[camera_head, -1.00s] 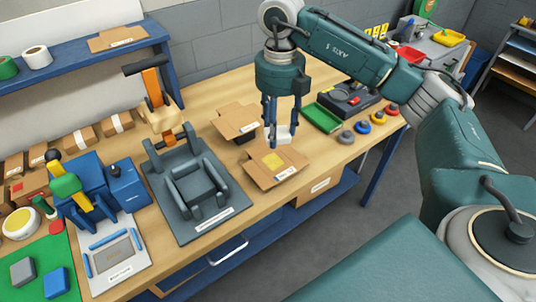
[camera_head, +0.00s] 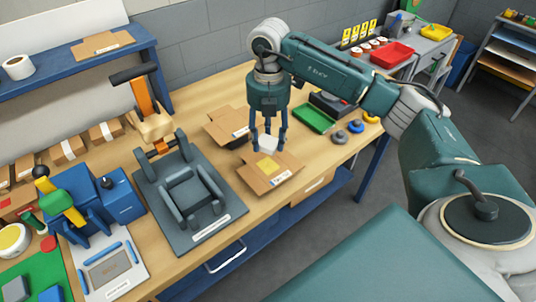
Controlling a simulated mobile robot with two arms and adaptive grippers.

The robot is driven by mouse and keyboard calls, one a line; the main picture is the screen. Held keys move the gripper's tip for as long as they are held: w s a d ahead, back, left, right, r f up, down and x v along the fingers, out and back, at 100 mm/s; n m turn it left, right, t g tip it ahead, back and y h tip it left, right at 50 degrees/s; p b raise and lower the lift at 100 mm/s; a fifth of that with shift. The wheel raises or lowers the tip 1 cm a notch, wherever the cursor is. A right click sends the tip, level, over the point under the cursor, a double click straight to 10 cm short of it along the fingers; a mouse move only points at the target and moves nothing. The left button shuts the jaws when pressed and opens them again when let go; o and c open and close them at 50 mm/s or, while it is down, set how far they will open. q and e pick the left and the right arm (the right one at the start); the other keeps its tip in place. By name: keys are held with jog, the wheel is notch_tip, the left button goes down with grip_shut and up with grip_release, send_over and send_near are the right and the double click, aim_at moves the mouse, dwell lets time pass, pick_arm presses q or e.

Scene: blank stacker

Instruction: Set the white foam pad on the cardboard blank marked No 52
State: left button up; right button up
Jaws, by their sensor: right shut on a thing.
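My right gripper (camera_head: 268,140) points down with its fingers shut on a small white foam pad (camera_head: 268,145). The pad is at the far edge of an open cardboard blank (camera_head: 285,176) with a yellow square on it. I cannot tell whether the pad touches the blank. A white label shows on the blank's near flap, but its number is too small to read. Another cardboard blank (camera_head: 222,130) lies farther back on the left, partly over something dark; no number is legible there. My left gripper is not in view.
A grey fixture (camera_head: 190,195) with an orange-handled clamp (camera_head: 145,97) stands left of the blank. A green tray (camera_head: 314,118), a dark device (camera_head: 332,103) and several coloured knobs lie to the right. The wooden bench (camera_head: 235,205) has bare room between fixture and blank.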

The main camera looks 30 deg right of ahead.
aim_at(268, 165)
notch_tip(268, 165, down, 8)
jog(key=shift+r+p, duration=0.1)
jog(key=shift+p, duration=0.75)
jog(key=o, duration=0.7)
jog(key=shift+o, duration=0.2)
